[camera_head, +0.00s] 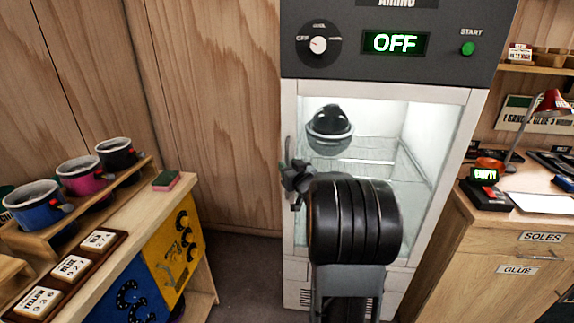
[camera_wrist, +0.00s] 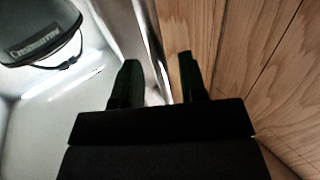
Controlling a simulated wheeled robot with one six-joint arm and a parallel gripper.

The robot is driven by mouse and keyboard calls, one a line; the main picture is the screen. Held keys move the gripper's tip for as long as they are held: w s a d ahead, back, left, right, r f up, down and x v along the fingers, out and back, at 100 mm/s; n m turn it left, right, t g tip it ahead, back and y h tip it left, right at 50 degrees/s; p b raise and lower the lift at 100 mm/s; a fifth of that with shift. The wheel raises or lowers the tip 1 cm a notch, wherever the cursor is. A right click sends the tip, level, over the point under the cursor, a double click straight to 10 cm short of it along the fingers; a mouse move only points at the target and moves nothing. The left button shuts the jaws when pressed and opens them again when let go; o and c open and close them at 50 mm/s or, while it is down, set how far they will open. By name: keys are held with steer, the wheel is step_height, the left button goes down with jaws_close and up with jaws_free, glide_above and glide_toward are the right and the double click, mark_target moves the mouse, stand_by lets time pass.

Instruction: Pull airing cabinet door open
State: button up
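The airing cabinet (camera_head: 380,60) stands upright ahead, with a dark top panel and a lit interior. Its white-framed glass door (camera_head: 440,105) looks shut. The slim upright handle (camera_head: 287,150) is at the door's left edge. My gripper (camera_head: 296,178) is at that left edge, by the handle, and my dark arm covers the lower middle of the door. In the wrist view my gripper (camera_wrist: 157,72) has its two fingers apart, with the pale handle or door edge (camera_wrist: 150,45) running between them. I cannot tell whether the fingers touch it.
A dark rounded item (camera_head: 330,130) is behind the glass, above wire shelves. A shelf unit (camera_head: 135,225) with coloured pots stands at the left. A wooden counter (camera_head: 500,230) with a red lamp adjoins at the right. Grey floor shows left of the cabinet.

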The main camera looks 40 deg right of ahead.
steer(key=shift+w+d, duration=0.15)
steer(key=shift+w, duration=0.7)
steer(key=shift+c, duration=0.3)
jaws_close()
